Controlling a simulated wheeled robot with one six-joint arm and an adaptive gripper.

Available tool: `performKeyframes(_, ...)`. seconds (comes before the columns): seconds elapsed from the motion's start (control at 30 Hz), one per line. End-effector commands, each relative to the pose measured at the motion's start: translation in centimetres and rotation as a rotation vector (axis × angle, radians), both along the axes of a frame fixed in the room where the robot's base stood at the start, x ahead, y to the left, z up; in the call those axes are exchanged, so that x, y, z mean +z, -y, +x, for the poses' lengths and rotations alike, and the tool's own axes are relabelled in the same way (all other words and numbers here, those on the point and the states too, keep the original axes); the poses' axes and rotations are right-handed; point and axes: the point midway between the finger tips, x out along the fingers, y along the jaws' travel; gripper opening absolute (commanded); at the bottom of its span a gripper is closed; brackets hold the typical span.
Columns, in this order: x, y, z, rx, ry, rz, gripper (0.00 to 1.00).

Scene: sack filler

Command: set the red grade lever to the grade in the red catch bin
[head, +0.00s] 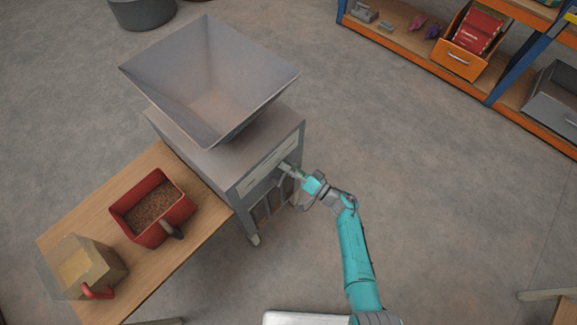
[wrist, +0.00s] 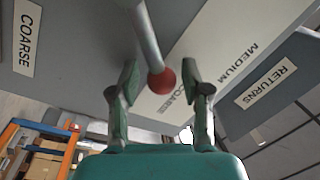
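The lever, a grey rod with a red ball knob (wrist: 162,82), comes down into the wrist view between my two fingers. My gripper (wrist: 161,72) is open, one finger on each side of the knob, with a gap showing on both sides. In the head view my gripper (head: 289,170) is at the front face of the grey machine (head: 213,165); the lever is too small to make out there. A white plate (wrist: 205,60) behind the knob reads MEDIUM and COARSE. The red catch bin (head: 166,236) stands on the wooden table, holding brown grain-like material (head: 154,208).
A clear box (head: 98,257) with pale yellow contents and a red handle stands on the table (head: 185,262). Separate COARSE (wrist: 26,38) and RETURNS (wrist: 265,84) labels show in the wrist view. An orange-and-blue shelf (head: 480,90) is at top right. Open floor lies right of the machine.

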Motion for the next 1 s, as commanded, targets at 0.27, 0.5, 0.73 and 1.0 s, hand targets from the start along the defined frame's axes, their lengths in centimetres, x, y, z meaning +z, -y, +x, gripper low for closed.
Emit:
performKeyframes(0.27, 0.0, 0.0, -0.1, 0.001, 0.001, 0.0, 0.51)
performKeyframes(0.5, -0.3, 2.1, -1.3, -0.002, -0.001, -0.001, 0.51)
performKeyframes(0.73, -0.7, 6.1, -3.6, -0.004, 0.0, -0.001, 0.51)
performKeyframes(1.0, -1.1, 9.4, -5.7, -0.001, 0.001, -0.001, 0.51)
